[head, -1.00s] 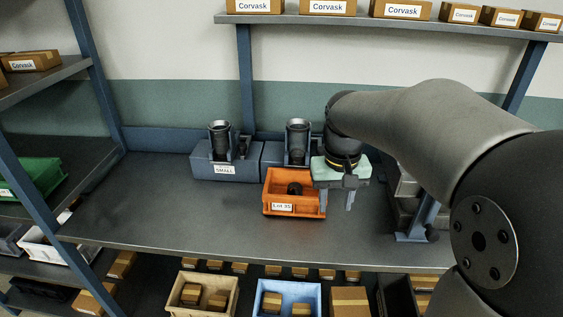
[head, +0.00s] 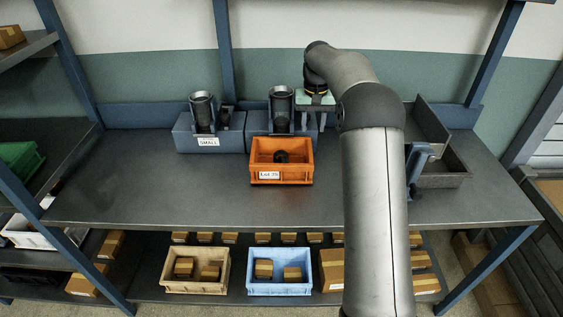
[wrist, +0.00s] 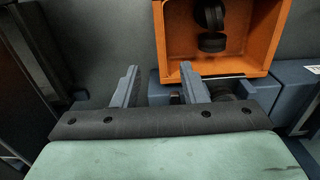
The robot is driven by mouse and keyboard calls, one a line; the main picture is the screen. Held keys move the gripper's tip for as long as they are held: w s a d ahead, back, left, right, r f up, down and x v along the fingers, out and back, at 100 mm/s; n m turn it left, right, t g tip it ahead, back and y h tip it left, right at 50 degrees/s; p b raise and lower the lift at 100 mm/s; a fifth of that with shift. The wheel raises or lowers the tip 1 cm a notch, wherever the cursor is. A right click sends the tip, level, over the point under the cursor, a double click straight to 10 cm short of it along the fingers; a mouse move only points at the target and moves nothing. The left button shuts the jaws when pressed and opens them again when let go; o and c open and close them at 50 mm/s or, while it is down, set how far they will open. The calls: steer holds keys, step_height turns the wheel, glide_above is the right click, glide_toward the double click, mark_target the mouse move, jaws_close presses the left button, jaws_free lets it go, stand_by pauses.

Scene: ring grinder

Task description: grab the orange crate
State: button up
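The orange crate (head: 282,176) sits on the grey workbench with a white "Lot 35" label on its front. Dark round parts lie inside it. In the wrist view the crate (wrist: 222,66) is at the upper right, partly cut off by the frame edge. My gripper (head: 316,112) is behind and slightly right of the crate in the head view, above the blue fixtures. In the wrist view its two fingers (wrist: 158,82) are apart with nothing held between them. The right finger appears close to the crate's edge, but I cannot tell if it touches.
Blue fixtures with dark cylinders stand behind the crate, one marked "SMALL" (head: 207,143). Grey metal bins (head: 445,176) stand at the right. The bench is clear left of and in front of the crate. Beige (head: 195,290) and blue (head: 280,291) boxes are on the shelf below.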

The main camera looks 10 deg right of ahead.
mark_target(310, 150)
step_height(310, 150, down, 11)
steer(key=shift+s+a+r+p, duration=0.1)
steer(key=shift+r+p, duration=0.1)
steer(key=shift+p, duration=0.9)
jaws_close()
